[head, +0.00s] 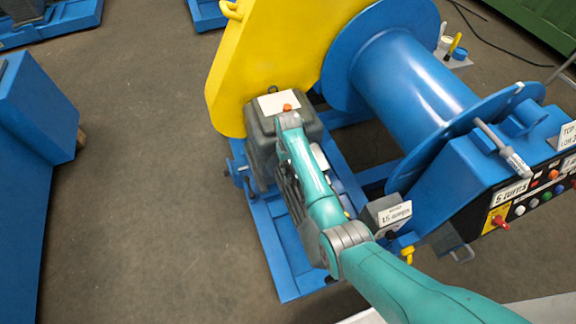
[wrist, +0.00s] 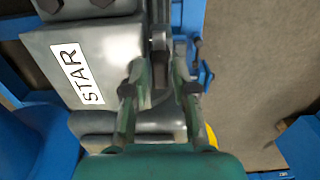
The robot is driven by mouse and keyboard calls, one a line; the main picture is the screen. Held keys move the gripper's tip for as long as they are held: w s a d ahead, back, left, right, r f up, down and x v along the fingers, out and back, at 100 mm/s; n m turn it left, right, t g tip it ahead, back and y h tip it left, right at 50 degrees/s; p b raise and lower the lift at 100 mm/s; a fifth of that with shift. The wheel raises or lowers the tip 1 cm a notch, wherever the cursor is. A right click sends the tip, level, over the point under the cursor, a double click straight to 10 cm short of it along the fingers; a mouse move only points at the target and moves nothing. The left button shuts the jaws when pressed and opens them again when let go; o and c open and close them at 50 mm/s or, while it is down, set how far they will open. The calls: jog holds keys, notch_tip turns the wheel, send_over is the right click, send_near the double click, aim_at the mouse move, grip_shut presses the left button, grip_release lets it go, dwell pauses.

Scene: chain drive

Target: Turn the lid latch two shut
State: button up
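In the wrist view, a grey box (wrist: 98,62) carries a white label reading "STAR". A narrow dark grey lever (wrist: 160,68) stands at the box's right edge and looks like a latch; I cannot tell its number or whether it is shut. My gripper (wrist: 159,72) has one finger on each side of this lever. The fingers look apart, with small gaps to it; contact is unclear. In the head view, the dark grey box (head: 258,128) with a pale label plate on top (head: 278,102) sits under the end of my arm, which hides the gripper and the latch.
A yellow guard (head: 272,50) rises behind the box, and a blue drum (head: 412,90) stands to the right. A control panel (head: 530,198) with buttons is at the far right. A blue base frame (head: 280,255) lies below. Bare floor (head: 150,190) is open at left.

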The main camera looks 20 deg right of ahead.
jog(key=shift+f, duration=0.15)
grip_shut()
